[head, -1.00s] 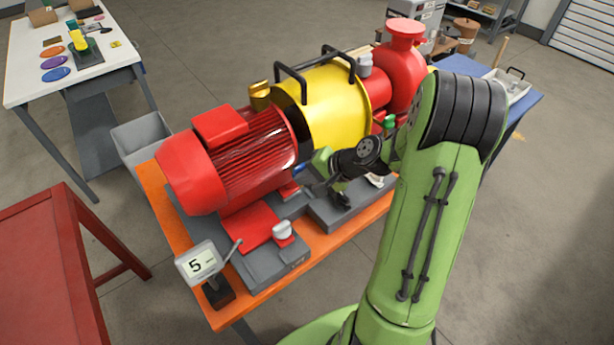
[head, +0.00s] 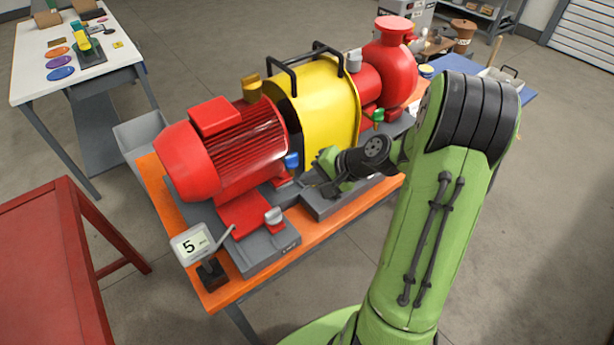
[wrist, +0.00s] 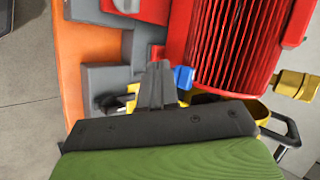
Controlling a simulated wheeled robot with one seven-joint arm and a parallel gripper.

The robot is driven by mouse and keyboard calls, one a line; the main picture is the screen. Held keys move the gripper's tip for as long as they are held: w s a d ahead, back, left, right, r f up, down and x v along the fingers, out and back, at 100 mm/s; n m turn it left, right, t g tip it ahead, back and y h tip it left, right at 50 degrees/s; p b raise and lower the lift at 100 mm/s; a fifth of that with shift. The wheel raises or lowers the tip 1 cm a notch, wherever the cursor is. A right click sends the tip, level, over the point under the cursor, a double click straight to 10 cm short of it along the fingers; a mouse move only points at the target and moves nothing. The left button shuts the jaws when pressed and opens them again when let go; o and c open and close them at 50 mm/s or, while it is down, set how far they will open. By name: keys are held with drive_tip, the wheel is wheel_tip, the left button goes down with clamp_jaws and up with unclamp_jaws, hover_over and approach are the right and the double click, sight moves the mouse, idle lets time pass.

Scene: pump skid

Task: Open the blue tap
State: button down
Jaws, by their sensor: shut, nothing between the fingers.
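The blue tap (head: 291,160) is a small blue handle at the near side of the red motor, close to the yellow guard. It also shows in the wrist view (wrist: 183,78), just right of my fingers. My gripper (head: 308,184) is shut and empty, a little right of and below the tap in the head view. In the wrist view the closed fingertips (wrist: 158,66) appear beside the tap, with a small gap in the picture. Whether they touch it I cannot tell. The tap's lower part is hard to make out.
The red motor (head: 230,150), yellow guard (head: 328,105) with black handles and red pump (head: 390,72) stand on an orange table (head: 222,292). A green tap (head: 378,114), brass fitting (head: 250,87) and grey knob (head: 273,215) are nearby.

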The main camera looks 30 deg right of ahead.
drive_tip(key=s+r, duration=0.4)
drive_tip(key=r, duration=0.1)
drive_tip(key=shift+s+d+r+p, duration=0.15)
drive_tip(key=shift+s+d+p, duration=0.2)
drive_tip(key=shift+p, duration=0.1)
